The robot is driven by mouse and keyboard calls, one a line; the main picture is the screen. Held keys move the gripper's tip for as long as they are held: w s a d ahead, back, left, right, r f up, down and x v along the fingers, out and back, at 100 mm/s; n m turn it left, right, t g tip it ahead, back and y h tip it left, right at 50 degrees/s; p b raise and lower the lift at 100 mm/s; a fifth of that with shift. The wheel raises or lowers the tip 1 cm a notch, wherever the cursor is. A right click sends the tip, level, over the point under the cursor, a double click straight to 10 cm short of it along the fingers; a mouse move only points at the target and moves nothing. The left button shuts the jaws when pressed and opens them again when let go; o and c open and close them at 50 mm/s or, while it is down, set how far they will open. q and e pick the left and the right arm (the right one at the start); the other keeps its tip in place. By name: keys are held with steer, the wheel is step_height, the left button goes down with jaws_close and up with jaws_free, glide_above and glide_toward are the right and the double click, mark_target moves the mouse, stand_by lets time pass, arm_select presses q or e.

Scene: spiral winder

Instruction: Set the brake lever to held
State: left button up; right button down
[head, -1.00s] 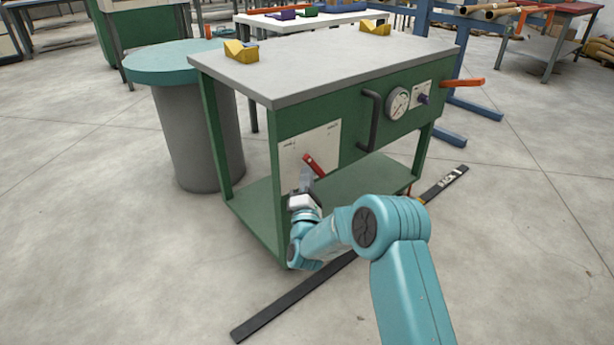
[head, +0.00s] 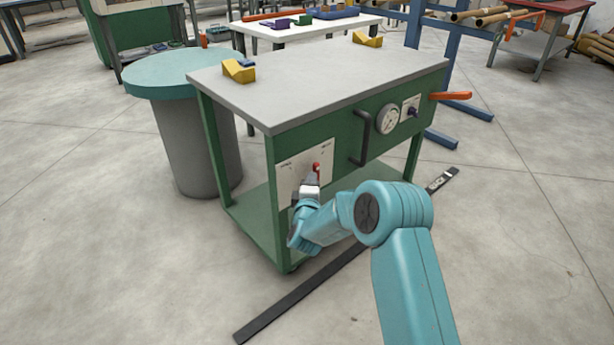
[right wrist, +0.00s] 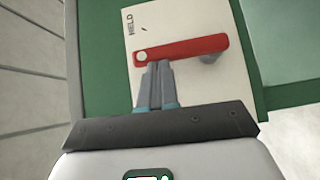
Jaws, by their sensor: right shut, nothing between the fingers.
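The red brake lever (head: 316,168) is on a pale plate (head: 290,172) on the green bench's front. In the head view it stands roughly upright, its lower part hidden by my gripper. In the right wrist view the lever (right wrist: 190,48) lies across the plate, its bolted end below the word HELD (right wrist: 130,22) in the picture and not lined up with it. My right gripper (head: 311,183) is shut and empty. In the right wrist view its fingertips (right wrist: 159,66) meet the lever's lower edge near the bolt; contact seems likely. My left gripper is not in view.
Yellow blocks (head: 239,71) sit on top. A teal-topped drum (head: 185,75) stands left. A dark strip (head: 310,292) lies on otherwise open floor.

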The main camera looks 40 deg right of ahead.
steer(key=d+m+y+p, duration=0.1)
steer(key=p, duration=0.1)
steer(key=d+r+m+g+y+p, duration=0.1)
steer(key=p, duration=0.1)
steer(key=shift+w+d+r+g+p, duration=0.1)
steer(key=shift+d+r+g+p, duration=0.2)
steer(key=shift+p, duration=0.1)
arm_select(q)
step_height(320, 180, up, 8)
steer(key=p, duration=0.2)
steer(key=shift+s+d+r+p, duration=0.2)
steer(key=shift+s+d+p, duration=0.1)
steer(key=shift+p, duration=0.05)
arm_select(e)
steer(key=shift+w+d+f+m+g+y, duration=0.15)
steer(key=shift+d+m+y, duration=0.2)
steer(key=shift+d, duration=0.2)
steer(key=shift+s+d+f+m+g+y, duration=0.1)
steer(key=shift+d+f+m+g+y, duration=0.05)
steer(key=shift+d+m+y, duration=0.3)
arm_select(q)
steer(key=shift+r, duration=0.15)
arm_select(e)
steer(key=shift+d+r, duration=0.1)
steer(key=shift+d, duration=0.05)
